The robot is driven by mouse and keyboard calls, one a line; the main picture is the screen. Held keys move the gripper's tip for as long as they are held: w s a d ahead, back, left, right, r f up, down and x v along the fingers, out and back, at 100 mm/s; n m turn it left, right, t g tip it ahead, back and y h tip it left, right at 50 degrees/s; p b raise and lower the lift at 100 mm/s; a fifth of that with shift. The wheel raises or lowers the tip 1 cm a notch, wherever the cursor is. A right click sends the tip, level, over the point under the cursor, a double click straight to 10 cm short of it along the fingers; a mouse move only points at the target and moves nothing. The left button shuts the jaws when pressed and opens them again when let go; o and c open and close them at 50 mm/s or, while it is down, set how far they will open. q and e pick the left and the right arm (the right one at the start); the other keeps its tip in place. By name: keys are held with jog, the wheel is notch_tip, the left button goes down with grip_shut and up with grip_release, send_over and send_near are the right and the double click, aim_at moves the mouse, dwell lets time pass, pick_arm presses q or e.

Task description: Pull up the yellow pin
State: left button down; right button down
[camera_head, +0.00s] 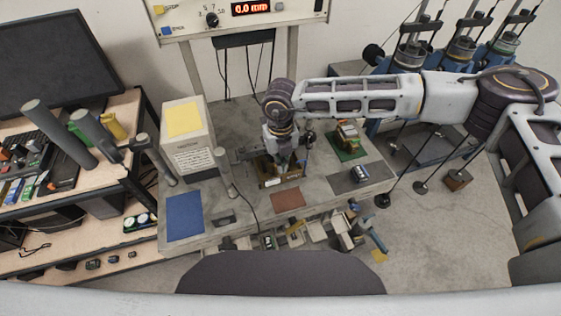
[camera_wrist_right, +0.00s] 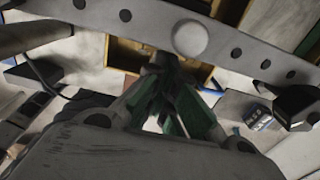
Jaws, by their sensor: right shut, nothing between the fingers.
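I cannot make out the yellow pin for certain in either view. My right gripper (camera_head: 284,166) points down over a small brown wooden box (camera_head: 268,182) on the grey bench. In the right wrist view, the dark green fingers of my right gripper (camera_wrist_right: 165,70) are shut with nothing held between them. Their tips are at or just above the wooden box (camera_wrist_right: 124,54), whose brown walls show behind a grey bar. The fingers and the bar hide much of the box's inside. My left gripper is in neither view.
A white box with a yellow top (camera_head: 184,118) and a blue panel (camera_head: 185,215) are left of the wooden box. A green-based block (camera_head: 347,144) stands to the right. Grey posts (camera_head: 60,135) rise at the left. Several small items crowd the bench's front edge.

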jog(key=shift+w+r+b, duration=0.1)
jog(key=shift+r+b, duration=0.55)
jog(key=shift+r, duration=0.15)
jog(key=c, duration=1.6)
grip_release()
jog(key=shift+r, duration=0.1)
jog(key=shift+c, duration=0.2)
jog(key=shift+o, duration=1.3)
jog(key=o, duration=0.3)
jog(key=shift+r, duration=0.45)
jog(key=shift+o, duration=0.2)
notch_tip(320, 180, up, 11)
